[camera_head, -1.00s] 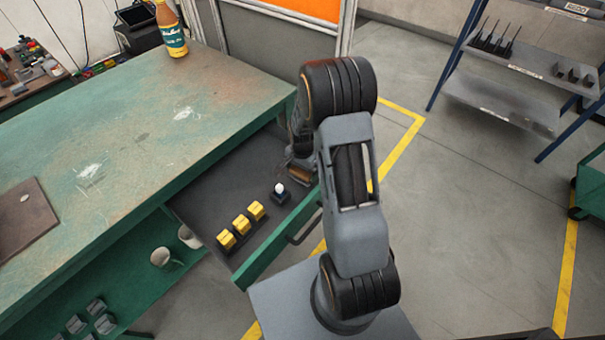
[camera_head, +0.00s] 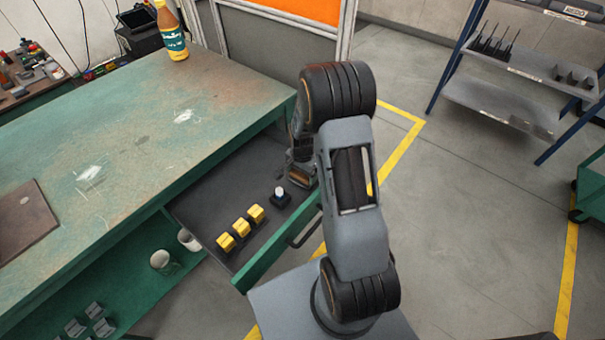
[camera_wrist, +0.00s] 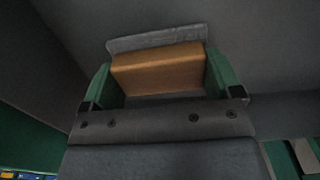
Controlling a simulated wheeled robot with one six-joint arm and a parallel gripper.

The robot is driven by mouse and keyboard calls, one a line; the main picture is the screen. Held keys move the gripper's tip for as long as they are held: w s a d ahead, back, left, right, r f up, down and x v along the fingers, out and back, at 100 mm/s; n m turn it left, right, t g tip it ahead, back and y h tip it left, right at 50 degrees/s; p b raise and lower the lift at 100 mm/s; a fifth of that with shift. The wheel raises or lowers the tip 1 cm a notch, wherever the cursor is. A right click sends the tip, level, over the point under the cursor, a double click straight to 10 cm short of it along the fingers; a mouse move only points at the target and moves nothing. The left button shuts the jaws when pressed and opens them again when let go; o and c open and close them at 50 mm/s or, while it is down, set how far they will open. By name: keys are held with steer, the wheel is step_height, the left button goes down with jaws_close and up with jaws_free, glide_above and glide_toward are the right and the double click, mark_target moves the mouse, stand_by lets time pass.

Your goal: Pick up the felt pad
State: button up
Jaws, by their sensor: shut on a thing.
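The felt pad (camera_wrist: 158,69) shows in the wrist view as a tan-brown block with a grey layer along its far edge. My gripper (camera_wrist: 162,80) has its two green-faced fingers against the left and right sides of the block and is shut on it. In the head view the pad (camera_head: 299,177) is a small brown patch at my gripper (camera_head: 301,171), inside the right end of the open drawer (camera_head: 207,191). The arm partly hides it there. I cannot tell whether the pad touches the drawer floor.
Several yellow blocks (camera_head: 241,227) and a dark block with a white top (camera_head: 279,197) lie in the drawer to the left of my gripper. The green drawer front (camera_head: 280,243) stands close by. The workbench (camera_head: 130,130) overhangs the drawer's back. Open floor lies to the right.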

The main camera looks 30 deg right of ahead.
steer(key=shift+r, duration=0.6)
step_height(320, 180, up, 3)
steer(key=shift+s+a+f+p, duration=0.1)
steer(key=shift+f+p, duration=0.1)
steer(key=shift+p, duration=0.2)
steer(key=s+a+r+p, duration=0.2)
steer(key=s+a+r, duration=0.5)
steer(key=s+r, duration=0.2)
steer(key=shift+s+a, duration=0.25)
steer(key=shift+s, duration=1)
